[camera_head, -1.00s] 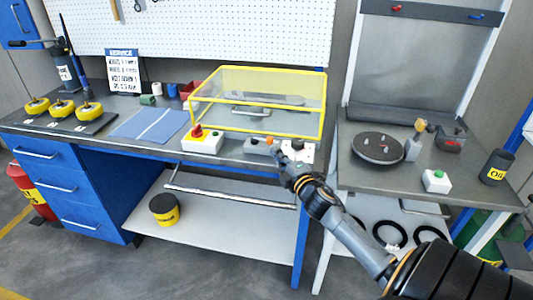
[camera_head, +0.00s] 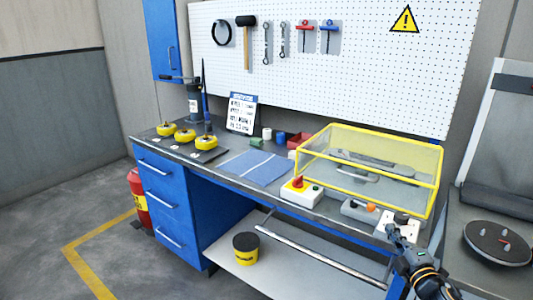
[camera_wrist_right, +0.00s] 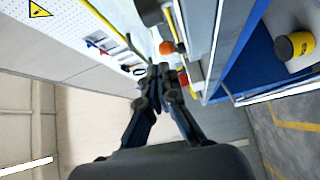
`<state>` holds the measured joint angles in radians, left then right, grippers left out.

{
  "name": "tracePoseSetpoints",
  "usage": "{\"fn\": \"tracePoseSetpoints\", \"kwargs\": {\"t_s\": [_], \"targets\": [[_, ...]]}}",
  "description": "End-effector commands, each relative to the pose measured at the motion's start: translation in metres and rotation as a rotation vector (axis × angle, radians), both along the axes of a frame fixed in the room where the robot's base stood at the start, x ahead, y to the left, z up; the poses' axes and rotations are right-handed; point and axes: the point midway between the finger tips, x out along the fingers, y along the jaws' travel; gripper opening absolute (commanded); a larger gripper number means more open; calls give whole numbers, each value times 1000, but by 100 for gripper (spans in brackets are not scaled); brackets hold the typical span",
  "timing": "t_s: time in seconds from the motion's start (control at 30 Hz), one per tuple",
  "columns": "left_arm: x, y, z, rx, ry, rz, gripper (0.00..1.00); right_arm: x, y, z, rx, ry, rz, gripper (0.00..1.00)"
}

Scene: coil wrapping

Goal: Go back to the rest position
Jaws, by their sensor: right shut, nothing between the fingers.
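My right gripper (camera_head: 396,238) is at the lower right of the head view, close in front of a white box with dark round parts (camera_head: 402,222) at the bench's front edge. I cannot tell whether they touch. In the right wrist view the fingers of my right gripper (camera_wrist_right: 160,72) are together with nothing between them. My left gripper is in neither view.
The workbench (camera_head: 228,200) carries a yellow-framed clear cover (camera_head: 434,165), a red-knobbed control box (camera_head: 301,193), a grey box with an orange button (camera_head: 360,210) and several yellow coils (camera_head: 206,142). A round dark plate (camera_head: 497,243) lies on the right table.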

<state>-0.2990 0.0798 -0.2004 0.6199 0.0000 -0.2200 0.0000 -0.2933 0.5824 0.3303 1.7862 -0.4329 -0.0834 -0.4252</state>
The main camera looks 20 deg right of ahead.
Motion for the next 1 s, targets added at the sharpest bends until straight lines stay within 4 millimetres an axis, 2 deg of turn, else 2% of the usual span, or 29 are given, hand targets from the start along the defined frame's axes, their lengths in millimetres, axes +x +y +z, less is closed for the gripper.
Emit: {"fn": "tracePoseSetpoints", "kwargs": {"t_s": [0.17, 0.27, 0.37, 0.5, 0.6, 0.8, 1.0], "targets": [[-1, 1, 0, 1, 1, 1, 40, -5, 10, -13, 67, 24, -26, 0], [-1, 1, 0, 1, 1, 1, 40, -17, 31, -40, 209, 82, -84, 0], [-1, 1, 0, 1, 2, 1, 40, -40, 66, -77, 413, 179, -169, 0], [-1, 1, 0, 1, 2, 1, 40, -87, 129, -126, 706, 357, -302, 0], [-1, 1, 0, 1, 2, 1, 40, -123, 173, -148, 871, 484, -385, 0], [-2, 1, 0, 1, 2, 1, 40, -181, 237, -165, 1072, 684, -499, 0], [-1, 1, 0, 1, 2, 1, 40, -228, 285, -164, 1196, 848, -577, 0]]}}
